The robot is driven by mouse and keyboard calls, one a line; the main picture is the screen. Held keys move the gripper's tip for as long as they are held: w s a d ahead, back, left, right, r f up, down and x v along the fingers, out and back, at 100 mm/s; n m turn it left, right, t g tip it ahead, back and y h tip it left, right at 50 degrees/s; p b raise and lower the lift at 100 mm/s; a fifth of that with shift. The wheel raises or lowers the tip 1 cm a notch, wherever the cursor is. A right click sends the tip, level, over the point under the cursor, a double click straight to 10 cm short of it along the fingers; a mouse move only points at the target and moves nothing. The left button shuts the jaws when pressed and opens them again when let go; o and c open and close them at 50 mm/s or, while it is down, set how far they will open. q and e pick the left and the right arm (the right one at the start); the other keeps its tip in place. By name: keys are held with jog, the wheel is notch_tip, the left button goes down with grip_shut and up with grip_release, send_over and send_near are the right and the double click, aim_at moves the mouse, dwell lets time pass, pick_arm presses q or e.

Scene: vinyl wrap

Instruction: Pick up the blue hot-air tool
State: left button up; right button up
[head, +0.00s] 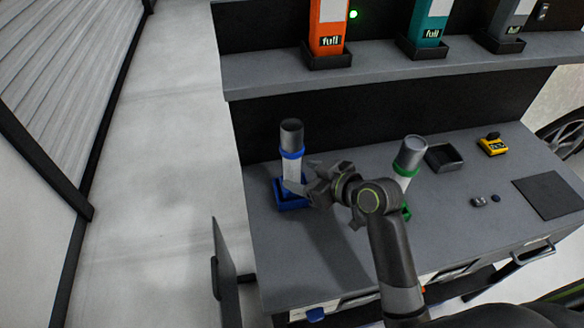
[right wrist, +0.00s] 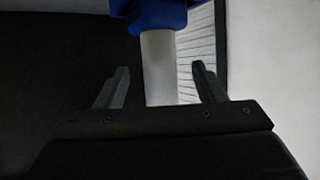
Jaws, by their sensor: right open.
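The blue hot-air tool (head: 292,165) stands upright in a blue holder (head: 291,206) at the left of the workbench. It has a dark top, a blue collar and a pale body. My right gripper (head: 302,178) is open beside it at the height of the pale body. In the right wrist view, the tool's pale body (right wrist: 158,68) shows between the two open fingers, with gaps on both sides. My left gripper is not in view.
A green-collared tool (head: 409,158) stands just right of my right arm. A black tray (head: 444,157), a yellow device (head: 493,146) and a dark mat (head: 550,194) lie farther right. A shelf (head: 400,64) with orange, teal and grey containers runs above the bench.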

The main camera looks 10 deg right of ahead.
aim_at(299, 173)
jog(key=shift+p+x, duration=0.5)
jog(key=shift+x, duration=1.85)
grip_shut()
jog(key=shift+r, duration=0.1)
